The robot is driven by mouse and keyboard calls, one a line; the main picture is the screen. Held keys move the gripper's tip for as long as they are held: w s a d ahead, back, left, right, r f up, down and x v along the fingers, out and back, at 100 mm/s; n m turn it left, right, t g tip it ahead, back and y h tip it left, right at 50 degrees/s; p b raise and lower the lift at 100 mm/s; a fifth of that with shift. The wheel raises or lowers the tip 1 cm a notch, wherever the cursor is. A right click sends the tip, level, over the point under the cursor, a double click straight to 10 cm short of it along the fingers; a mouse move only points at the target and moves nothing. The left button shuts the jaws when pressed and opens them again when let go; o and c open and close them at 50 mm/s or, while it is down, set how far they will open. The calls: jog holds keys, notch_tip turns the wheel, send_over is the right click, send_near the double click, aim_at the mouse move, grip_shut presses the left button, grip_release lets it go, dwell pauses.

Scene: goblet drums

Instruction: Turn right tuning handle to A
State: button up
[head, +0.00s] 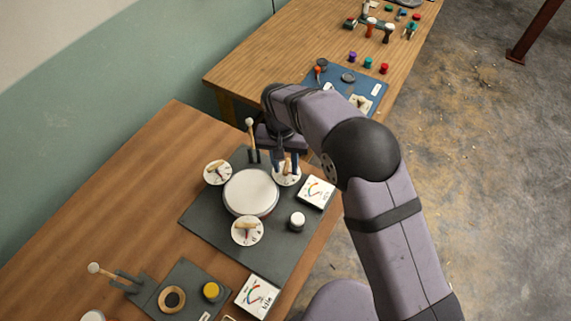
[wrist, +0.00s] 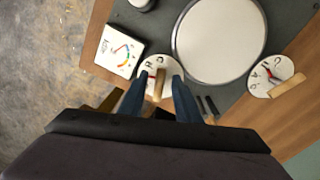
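A white drum (head: 250,192) sits on a dark grey board (head: 205,222), with lettered white dials around it. The right dial (head: 293,180) carries a wooden handle, which shows in the wrist view as a short bar (wrist: 159,84). My gripper (head: 282,168) is over this dial. In the wrist view its two blue fingers (wrist: 160,80) stand on either side of the handle, with a gap on each side. The fingers hide part of the dial; its letters are too small to read surely. The other dials (head: 217,172) (head: 247,231) have wooden handles too.
A card with a coloured gauge (head: 317,193) lies right of the drum, close to the right dial. A white knob (head: 297,221) stands below it. A mallet (head: 250,135) stands upright behind the drum. A second table (head: 240,75) with small parts is farther back.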

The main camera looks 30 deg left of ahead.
jog(key=shift+s+a+r+b, duration=0.1)
jog(key=shift+r+b, duration=0.55)
jog(key=shift+r, duration=1.2)
jog(key=shift+a+r+b, duration=0.1)
jog(key=shift+r+b, duration=0.55)
jog(key=shift+r, duration=1.15)
jog(key=w+d+r+m, duration=0.1)
jog(key=w+d, duration=0.1)
jog(key=d, duration=1)
jog(key=w+d+r+m, duration=0.1)
jog(key=w+d, duration=0.1)
jog(key=d, duration=1.1)
jog(key=s+d+f+m, duration=0.2)
jog(key=s+d+f, duration=0.1)
jog(key=s+d, duration=1.15)
notch_tip(320, 180, down, 11)
jog(key=w+d+b, duration=0.1)
jog(key=b, duration=0.9)
jog(key=shift+w+d+y+b, duration=0.2)
jog(key=shift+y+b, duration=0.1)
jog(key=shift+y, duration=0.1)
